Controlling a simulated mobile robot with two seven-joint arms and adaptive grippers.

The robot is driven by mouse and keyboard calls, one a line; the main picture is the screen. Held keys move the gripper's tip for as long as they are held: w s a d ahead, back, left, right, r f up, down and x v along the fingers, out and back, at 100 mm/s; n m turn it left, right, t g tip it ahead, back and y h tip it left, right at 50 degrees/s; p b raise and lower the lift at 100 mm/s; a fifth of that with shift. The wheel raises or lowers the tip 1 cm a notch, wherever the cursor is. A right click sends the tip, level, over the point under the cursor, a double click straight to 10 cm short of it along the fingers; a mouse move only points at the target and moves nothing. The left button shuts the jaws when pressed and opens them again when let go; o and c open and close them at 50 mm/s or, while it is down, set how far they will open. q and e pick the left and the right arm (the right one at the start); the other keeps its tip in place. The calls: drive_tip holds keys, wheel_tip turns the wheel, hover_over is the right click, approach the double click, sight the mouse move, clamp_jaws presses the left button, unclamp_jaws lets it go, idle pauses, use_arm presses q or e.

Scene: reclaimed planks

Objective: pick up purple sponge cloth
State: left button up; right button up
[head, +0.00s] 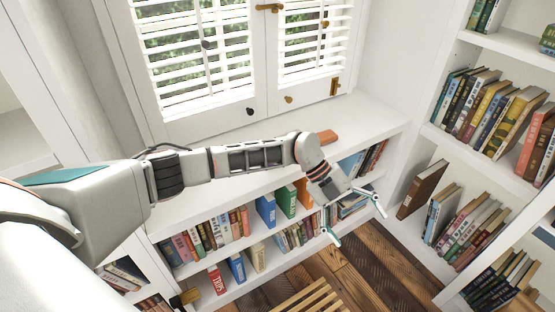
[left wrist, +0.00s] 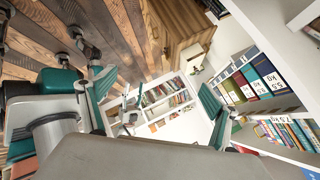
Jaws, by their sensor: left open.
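I see no purple sponge cloth in either view. My left gripper (head: 357,220) is open and empty, in front of the low white bookshelf and above the wooden floor. Its two fingers are spread apart.
A low white bookshelf (head: 290,187) with several books runs under the shuttered window (head: 205,50). A reddish-brown object (head: 328,136) lies on its top. A tall bookcase (head: 425,138) stands at right. A slatted wooden piece (head: 312,297) is at the bottom, on plank floor (head: 370,262).

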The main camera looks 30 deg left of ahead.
use_arm(q)
drive_tip(key=w+a+r+n+y, duration=0.1)
drive_tip(key=w+a+r+y, duration=0.2)
drive_tip(key=a, duration=0.7)
drive_tip(key=w+a+r+n+t+y+b, duration=0.1)
drive_tip(key=w+a, duration=0.4)
drive_tip(key=a, duration=0.5)
drive_tip(key=w+a+r+n+y+b, duration=0.1)
drive_tip(key=w+a+r+n+y, duration=0.2)
drive_tip(key=a, duration=0.7)
drive_tip(key=shift+w+a+r+t+y, duration=0.2)
drive_tip(key=shift+w+r+y, duration=0.2)
drive_tip(key=shift+w+y, duration=0.2)
drive_tip(key=shift+w+a+r+t+y, duration=0.1)
drive_tip(key=shift+w+r+t+y, duration=0.1)
drive_tip(key=shift+w+r+y, duration=0.4)
wheel_tip(320, 180, down, 2)
drive_tip(key=shift+s, duration=0.1)
wheel_tip(320, 180, down, 6)
drive_tip(key=shift+a+r+b, duration=0.1)
drive_tip(key=shift+b, duration=0.95)
drive_tip(key=shift+r, duration=0.1)
drive_tip(key=c, duration=1)
use_arm(e)
drive_tip(key=shift+w+a+f, duration=0.3)
drive_tip(key=shift+w+f, duration=0.1)
drive_tip(key=shift+f, duration=0.25)
